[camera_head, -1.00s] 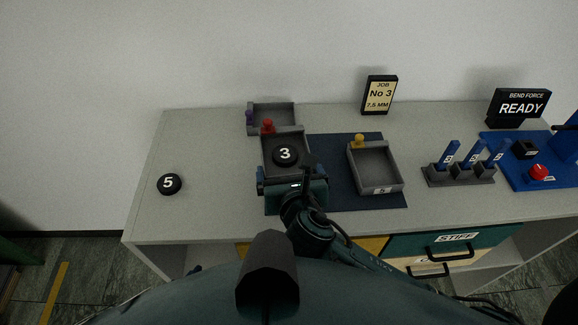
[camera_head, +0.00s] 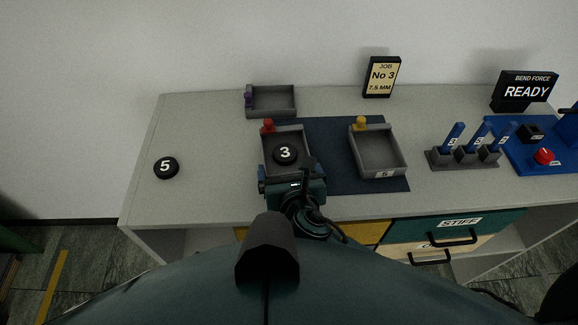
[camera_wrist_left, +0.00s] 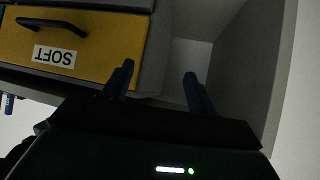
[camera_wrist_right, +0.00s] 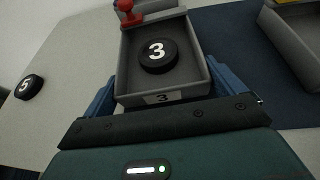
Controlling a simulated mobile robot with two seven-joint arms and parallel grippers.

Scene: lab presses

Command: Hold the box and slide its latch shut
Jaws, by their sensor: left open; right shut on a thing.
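The grey open box with the red latch knob stands on the dark blue mat's left part; its wall (camera_head: 307,146) and a black disc marked 3 (camera_head: 285,154) inside it show. The red latch knob (camera_head: 267,126) sits at its far left corner. My right gripper (camera_head: 292,180) is shut on this box's near end; in the right wrist view its blue fingers flank the box (camera_wrist_right: 196,62), with the disc (camera_wrist_right: 157,55) and red knob (camera_wrist_right: 127,8) beyond. My left gripper (camera_wrist_left: 158,85) is open and empty, in front of the bench's drawers.
A box with a yellow knob (camera_head: 402,152) stands on the mat to the right, and a box with a purple knob (camera_head: 271,114) behind. A loose disc marked 5 (camera_head: 166,168) lies left. A blue-handled rack (camera_head: 466,158) stands right. The yellow SOFT drawer (camera_wrist_left: 90,40) is near my left gripper.

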